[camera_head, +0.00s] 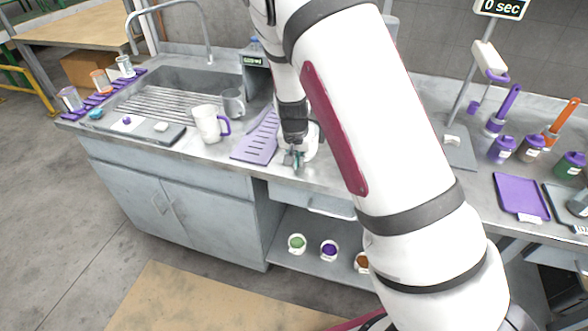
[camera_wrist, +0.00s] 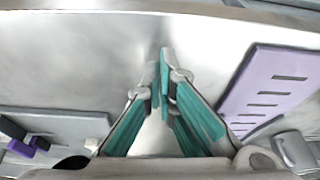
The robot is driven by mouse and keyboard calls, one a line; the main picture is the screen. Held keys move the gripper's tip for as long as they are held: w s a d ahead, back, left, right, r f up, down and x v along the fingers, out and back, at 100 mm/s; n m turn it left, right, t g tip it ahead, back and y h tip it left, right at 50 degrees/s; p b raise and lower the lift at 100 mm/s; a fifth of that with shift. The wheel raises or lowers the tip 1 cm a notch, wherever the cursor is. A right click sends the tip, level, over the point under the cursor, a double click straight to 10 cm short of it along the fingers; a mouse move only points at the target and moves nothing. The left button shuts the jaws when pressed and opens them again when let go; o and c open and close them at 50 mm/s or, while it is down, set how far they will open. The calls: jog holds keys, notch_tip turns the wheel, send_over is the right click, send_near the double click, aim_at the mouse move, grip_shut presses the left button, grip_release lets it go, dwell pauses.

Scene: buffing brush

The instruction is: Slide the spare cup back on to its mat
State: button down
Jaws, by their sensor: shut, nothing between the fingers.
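A white cup (camera_head: 312,142) stands on the counter, largely hidden behind my gripper in the head view. In the wrist view its pale body (camera_wrist: 152,138) shows behind the fingers, with a ring handle (camera_wrist: 262,157) at the lower right. A purple slotted mat (camera_head: 250,152) lies bare just left of the cup; it also shows in the wrist view (camera_wrist: 262,85). My gripper (camera_head: 293,160) points down in front of the cup, fingertips close together with nothing between them. The teal fingers show in the wrist view (camera_wrist: 163,75). Contact with the cup cannot be told.
A white jug with a purple handle (camera_head: 209,124) and a grey mug (camera_head: 233,103) stand left of the mat. The sink (camera_head: 185,85) lies beyond them. A stand (camera_head: 458,150) and several lidded pots are at the right.

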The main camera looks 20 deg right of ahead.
jog(key=w+d+b, duration=0.2)
jog(key=w, duration=0.1)
jog(key=w+d+b, duration=0.2)
jog(key=w, duration=0.1)
jog(key=w+d+b, duration=0.2)
jog(key=w, duration=0.2)
jog(key=shift+w+d+f, duration=0.1)
jog(key=shift+d+f, duration=0.05)
jog(key=shift+w+d, duration=0.25)
jog(key=shift+w, duration=0.05)
